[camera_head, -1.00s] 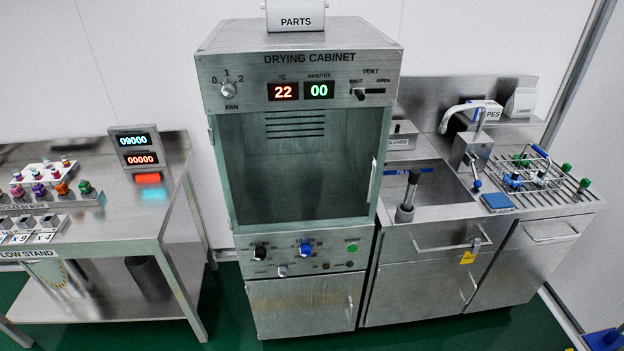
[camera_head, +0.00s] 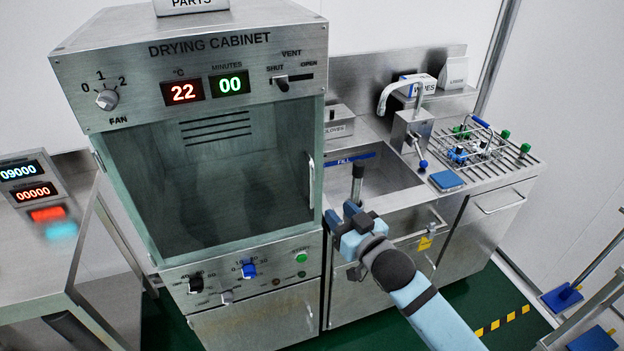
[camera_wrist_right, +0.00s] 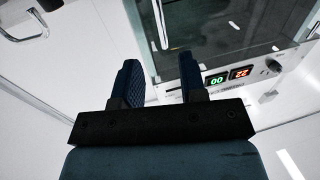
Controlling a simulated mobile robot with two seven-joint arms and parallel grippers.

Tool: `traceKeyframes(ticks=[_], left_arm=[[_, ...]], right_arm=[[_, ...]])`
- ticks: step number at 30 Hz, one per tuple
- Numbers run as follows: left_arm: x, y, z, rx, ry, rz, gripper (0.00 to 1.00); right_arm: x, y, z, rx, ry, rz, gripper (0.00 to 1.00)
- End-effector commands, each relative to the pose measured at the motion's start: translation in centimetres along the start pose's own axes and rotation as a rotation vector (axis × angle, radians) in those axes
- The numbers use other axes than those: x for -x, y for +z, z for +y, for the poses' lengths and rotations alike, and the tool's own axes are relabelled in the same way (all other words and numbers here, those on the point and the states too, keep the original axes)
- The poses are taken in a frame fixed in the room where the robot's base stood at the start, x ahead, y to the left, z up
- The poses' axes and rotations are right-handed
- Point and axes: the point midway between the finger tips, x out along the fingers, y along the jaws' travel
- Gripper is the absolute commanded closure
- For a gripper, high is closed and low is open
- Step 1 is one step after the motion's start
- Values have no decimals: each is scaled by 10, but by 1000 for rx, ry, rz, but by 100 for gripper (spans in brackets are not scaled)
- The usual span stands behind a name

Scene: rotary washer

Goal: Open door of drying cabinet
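The drying cabinet (camera_head: 190,35) stands left of centre in the head view, with its display reading 22 and 00. Its glass door (camera_head: 215,175) appears closed across the front, and the empty chamber shows through it. The vertical door handle (camera_head: 311,182) is on the door's right edge. My right gripper (camera_head: 340,215) is in front of the cabinet, to the lower right of the handle and apart from it. In the right wrist view its two blue fingers (camera_wrist_right: 160,82) are spread with nothing between them, and the handle (camera_wrist_right: 160,25) lies beyond them. My left gripper is not in view.
A steel sink (camera_head: 380,180) with a tap and a rack (camera_head: 475,145) stands right of the cabinet. A steel table (camera_head: 60,265) with a red-digit display stands at the left.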

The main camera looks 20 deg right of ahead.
Motion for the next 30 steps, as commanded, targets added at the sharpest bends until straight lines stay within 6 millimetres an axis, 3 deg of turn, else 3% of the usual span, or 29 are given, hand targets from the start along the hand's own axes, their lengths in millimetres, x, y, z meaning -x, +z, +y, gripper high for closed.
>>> traceKeyframes(ticks=[9,15,21,30], left_arm=[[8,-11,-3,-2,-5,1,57],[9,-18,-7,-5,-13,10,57],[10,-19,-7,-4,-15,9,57],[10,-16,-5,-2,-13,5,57]], right_arm=[[-68,-4,0,1,0,2,62],[-103,-2,0,1,0,0,62],[-119,0,0,1,-1,-1,62],[-121,0,0,1,-1,-1,62]])
